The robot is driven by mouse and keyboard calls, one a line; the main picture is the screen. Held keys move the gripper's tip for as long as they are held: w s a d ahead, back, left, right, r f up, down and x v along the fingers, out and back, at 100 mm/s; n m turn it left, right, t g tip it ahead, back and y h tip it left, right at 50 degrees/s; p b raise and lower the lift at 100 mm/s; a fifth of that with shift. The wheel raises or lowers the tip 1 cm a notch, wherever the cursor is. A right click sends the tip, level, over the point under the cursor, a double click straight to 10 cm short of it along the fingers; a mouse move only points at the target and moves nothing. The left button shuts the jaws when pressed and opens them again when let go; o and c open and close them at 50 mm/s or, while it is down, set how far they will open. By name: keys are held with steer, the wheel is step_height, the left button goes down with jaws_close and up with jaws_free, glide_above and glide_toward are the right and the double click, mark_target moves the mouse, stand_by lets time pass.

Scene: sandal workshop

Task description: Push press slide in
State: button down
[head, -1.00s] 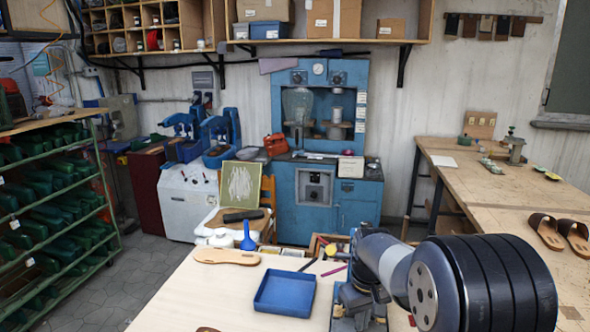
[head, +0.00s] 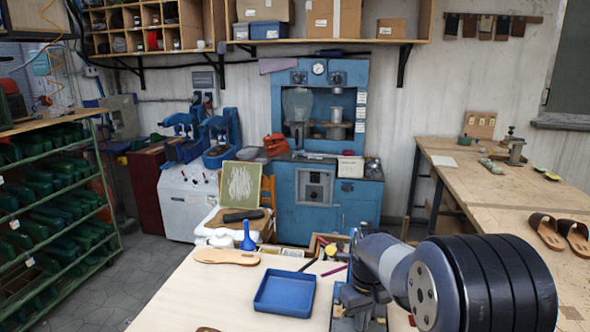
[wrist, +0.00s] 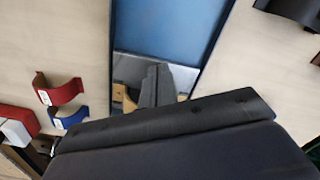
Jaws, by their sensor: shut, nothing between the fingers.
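In the wrist view a blue panel with dark side rails (wrist: 160,50), which looks like part of the press, runs up from the middle. A shiny metal plate (wrist: 130,70) lies at its near end and mirrors dark and tan shapes. My gripper (wrist: 165,122) is the broad dark shape across the bottom, shut and empty. Its edge overlaps the near end of the plate; I cannot tell whether they touch. In the head view a grey-blue device (head: 345,300), likely the press, stands on the table, mostly hidden by my arm. My gripper is hidden there.
A blue tray (head: 285,293) and a tan sole (head: 226,257) lie left of the device. Red (wrist: 60,90) and blue (wrist: 70,118) curved pieces lie left of the rails, and a dark strap (wrist: 293,10) lies at the upper right. Bare tabletop flanks the rails.

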steer(key=shift+f, duration=0.1)
steer(key=shift+f+b, duration=1.5)
steer(key=shift+f, duration=0.75)
steer(key=shift+w+d+r+p, duration=0.15)
steer(key=shift+w+p, duration=0.25)
steer(key=shift+w, duration=0.35)
step_height(320, 180, up, 7)
steer(key=p, duration=0.5)
steer(key=shift+s, duration=0.35)
steer(key=shift+f, duration=0.2)
